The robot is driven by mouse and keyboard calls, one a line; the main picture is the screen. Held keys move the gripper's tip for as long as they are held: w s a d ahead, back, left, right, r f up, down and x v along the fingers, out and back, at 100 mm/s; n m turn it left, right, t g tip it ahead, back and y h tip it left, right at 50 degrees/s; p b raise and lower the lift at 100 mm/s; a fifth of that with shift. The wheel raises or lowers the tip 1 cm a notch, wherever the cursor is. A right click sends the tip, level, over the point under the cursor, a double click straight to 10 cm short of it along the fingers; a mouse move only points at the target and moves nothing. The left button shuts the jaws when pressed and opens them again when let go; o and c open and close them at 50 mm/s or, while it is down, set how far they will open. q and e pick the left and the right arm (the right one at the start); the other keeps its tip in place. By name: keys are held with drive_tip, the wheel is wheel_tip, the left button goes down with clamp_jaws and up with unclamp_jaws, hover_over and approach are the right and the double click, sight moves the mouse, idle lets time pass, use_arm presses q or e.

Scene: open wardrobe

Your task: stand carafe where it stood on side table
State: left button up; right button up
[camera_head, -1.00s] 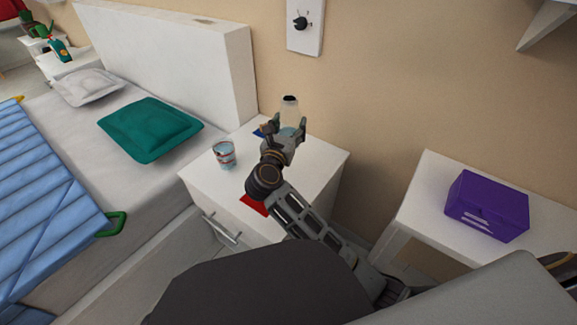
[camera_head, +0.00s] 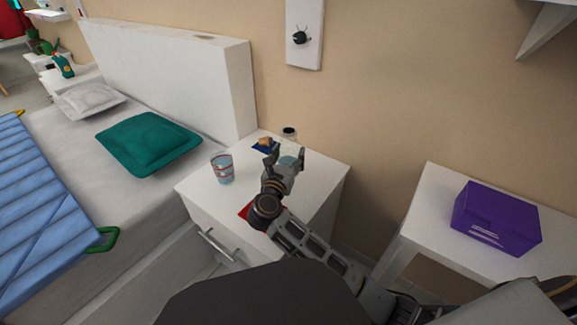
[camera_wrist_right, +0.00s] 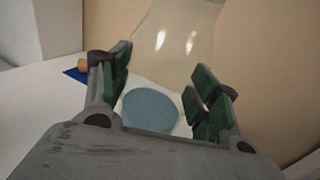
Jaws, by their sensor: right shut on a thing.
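The carafe (camera_head: 289,134) is clear glass with a dark top and pale blue liquid. It is upright at the back of the white side table (camera_head: 325,180), near the wall. My right gripper (camera_head: 287,160) is shut on it and hides much of its lower body. In the right wrist view the carafe (camera_wrist_right: 172,45) stands between the green-padded fingers of my right gripper (camera_wrist_right: 163,85), its blue liquid low between them. I cannot tell whether its base touches the tabletop. My left gripper is not in view.
A glass (camera_head: 223,169) with liquid stands at the table's left. A small tan item lies on a blue piece (camera_head: 262,148) left of the carafe. A red piece (camera_head: 246,209) lies near the front. A purple box (camera_head: 495,218) sits on another white table.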

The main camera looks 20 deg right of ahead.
sight(288, 164)
drive_tip(key=shift+f+b, duration=0.65)
drive_tip(key=shift+f, duration=1.15)
drive_tip(key=shift+f+b, duration=0.15)
drive_tip(key=shift+b, duration=0.15)
drive_tip(key=o, duration=1.4)
drive_tip(key=shift+o, duration=0.2)
